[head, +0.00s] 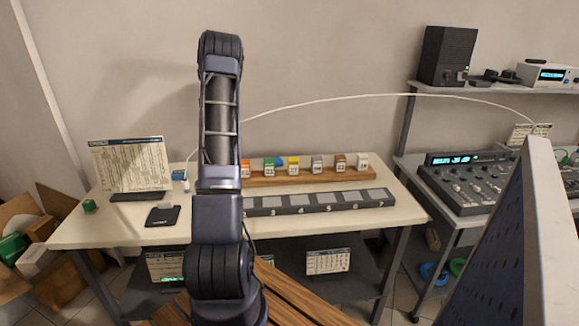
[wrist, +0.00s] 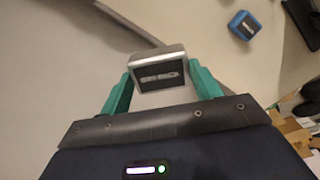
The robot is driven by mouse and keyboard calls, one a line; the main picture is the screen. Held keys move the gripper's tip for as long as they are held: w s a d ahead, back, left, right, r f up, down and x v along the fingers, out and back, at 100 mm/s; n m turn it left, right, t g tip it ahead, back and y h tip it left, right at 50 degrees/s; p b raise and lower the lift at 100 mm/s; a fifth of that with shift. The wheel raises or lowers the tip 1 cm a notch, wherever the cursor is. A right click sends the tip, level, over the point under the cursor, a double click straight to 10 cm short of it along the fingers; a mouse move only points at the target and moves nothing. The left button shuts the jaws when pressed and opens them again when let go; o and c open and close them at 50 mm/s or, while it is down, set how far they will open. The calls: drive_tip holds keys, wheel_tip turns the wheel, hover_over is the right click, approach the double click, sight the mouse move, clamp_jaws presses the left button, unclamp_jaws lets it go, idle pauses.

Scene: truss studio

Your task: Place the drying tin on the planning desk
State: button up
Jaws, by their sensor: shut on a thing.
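A small silvery tin with a dark label (wrist: 158,72) is between the two green fingers of my gripper (wrist: 158,78) in the wrist view. The fingers are shut on its sides. Its lettering is too blurred to read. The pale-topped desk (head: 120,230) stands against the wall in the head view, behind my upright arm. My gripper and the tin do not show in the head view. A pale surface lies beyond the tin in the wrist view; I cannot tell how high the tin is above it.
A blue block (wrist: 243,25) shows in the wrist view. The desk carries a paper board (head: 128,165), a black pad (head: 162,215), a green block (head: 89,206), a numbered strip (head: 320,202) and a wooden rack (head: 310,178). A mixer (head: 465,185) stands right.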

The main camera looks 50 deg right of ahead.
drive_tip(key=s+d+m, duration=0.5)
drive_tip(key=s+d, duration=1)
drive_tip(key=s, duration=0.5)
drive_tip(key=s+d+m, duration=0.4)
drive_tip(key=s+d, duration=1.1)
drive_tip(key=s, duration=0.6)
drive_tip(key=f, duration=1.9)
drive_tip(key=shift+w+d+f, duration=0.2)
drive_tip(key=shift+w+f, duration=0.05)
drive_tip(key=shift+w, duration=0.05)
drive_tip(key=shift+f, duration=0.15)
drive_tip(key=o, duration=1)
drive_tip(key=shift+o, duration=0.2)
